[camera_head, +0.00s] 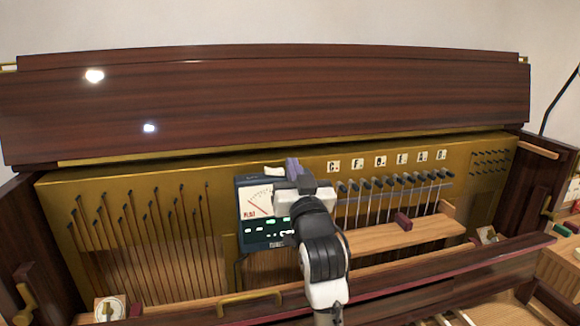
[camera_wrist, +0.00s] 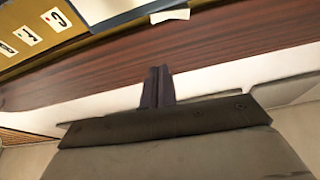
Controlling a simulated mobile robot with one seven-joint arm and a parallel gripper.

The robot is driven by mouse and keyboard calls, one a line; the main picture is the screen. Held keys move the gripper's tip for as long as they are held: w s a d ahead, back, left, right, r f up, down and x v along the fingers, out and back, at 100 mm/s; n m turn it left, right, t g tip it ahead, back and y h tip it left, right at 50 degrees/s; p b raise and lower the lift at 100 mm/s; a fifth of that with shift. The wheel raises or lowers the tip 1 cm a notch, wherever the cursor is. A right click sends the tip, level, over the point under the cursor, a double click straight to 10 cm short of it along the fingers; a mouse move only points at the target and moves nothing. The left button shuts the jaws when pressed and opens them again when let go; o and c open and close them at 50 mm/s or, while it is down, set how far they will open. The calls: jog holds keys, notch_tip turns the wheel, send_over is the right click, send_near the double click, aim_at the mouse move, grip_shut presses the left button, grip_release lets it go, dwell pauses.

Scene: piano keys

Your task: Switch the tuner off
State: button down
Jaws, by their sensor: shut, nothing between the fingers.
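The tuner (camera_head: 254,212) is a dark blue box with a pale needle dial (camera_head: 256,201) and lit green marks on its lower front. It stands in the middle of the open piano, against the brass panel. My gripper (camera_head: 292,167) is shut and empty, with its fingertips at the tuner's top right edge. My wrist and arm hide the tuner's right side. I cannot tell whether the fingers touch it. In the wrist view my shut fingers (camera_wrist: 157,85) stand in front of the dark wood, and a blue edge (camera_wrist: 115,18) shows at the top.
A row of tuning pins with letter tags (camera_head: 380,161) lies right of the tuner. Strings (camera_head: 140,240) on slanted pins are to the left. A small dark red block (camera_head: 403,221) sits on a wooden ledge (camera_head: 425,234). The raised wooden lid (camera_head: 270,100) is behind.

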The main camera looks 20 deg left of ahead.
jog(key=b+v, duration=0.1)
jog(key=v, duration=0.4)
jog(key=shift+s+f, duration=0.25)
jog(key=shift+s, duration=0.05)
